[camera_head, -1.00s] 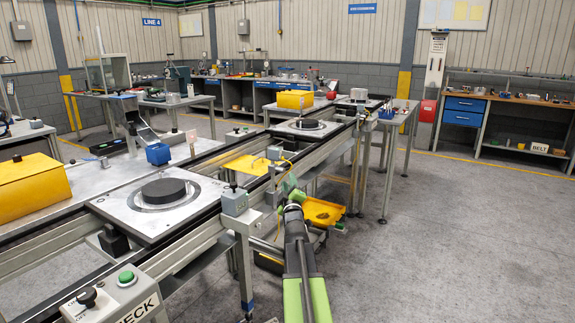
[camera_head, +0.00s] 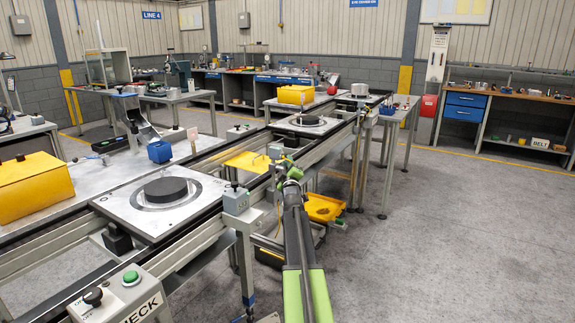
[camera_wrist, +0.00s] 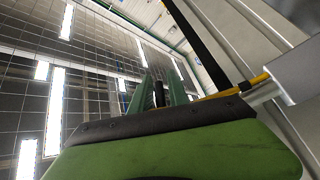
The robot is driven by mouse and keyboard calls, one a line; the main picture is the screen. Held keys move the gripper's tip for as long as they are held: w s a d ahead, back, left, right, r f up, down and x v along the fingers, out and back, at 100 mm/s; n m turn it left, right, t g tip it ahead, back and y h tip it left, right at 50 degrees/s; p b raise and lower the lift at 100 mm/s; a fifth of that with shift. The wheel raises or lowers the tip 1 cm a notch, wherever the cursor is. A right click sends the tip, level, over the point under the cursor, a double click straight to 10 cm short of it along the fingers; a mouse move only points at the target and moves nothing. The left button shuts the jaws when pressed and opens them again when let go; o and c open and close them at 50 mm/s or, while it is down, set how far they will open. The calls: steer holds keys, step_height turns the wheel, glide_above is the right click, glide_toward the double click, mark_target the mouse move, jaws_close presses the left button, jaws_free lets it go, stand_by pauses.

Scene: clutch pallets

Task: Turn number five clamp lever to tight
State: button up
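My gripper (camera_head: 283,172) reaches out over the conveyor's near edge. In the wrist view its two green fingers (camera_wrist: 159,92) stand apart, with a dark upright knob or lever end (camera_wrist: 158,94) between them; contact cannot be told. In the head view a small grey box with a lever (camera_head: 275,152) is just beyond the fingertips. Another grey box with a black-knobbed lever (camera_head: 236,201) stands on the rail by the nearest pallet (camera_head: 125,204). I cannot read a number five on any lever, so which one it is cannot be told.
A control box (camera_head: 120,301) with a green button is at the front left. A yellow cable or rod (camera_wrist: 232,91) runs beside the fingers. The floor at right is clear.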

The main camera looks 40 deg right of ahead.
jaws_close()
steer(key=shift+g+p, duration=0.3)
steer(key=shift+p, duration=0.15)
steer(key=a+f+m+g+y+p, duration=0.2)
steer(key=m+g+y+p, duration=0.1)
steer(key=p, duration=0.4)
steer(key=s+a+f+m+g+y+p, duration=0.1)
steer(key=a+f+m+g+y+p, duration=0.1)
steer(key=y+p, duration=0.4)
steer(key=shift+f+m+g+p, duration=0.8)
steer(key=shift+g+p, duration=0.1)
steer(key=shift+p, duration=0.1)
steer(key=shift+s, duration=0.1)
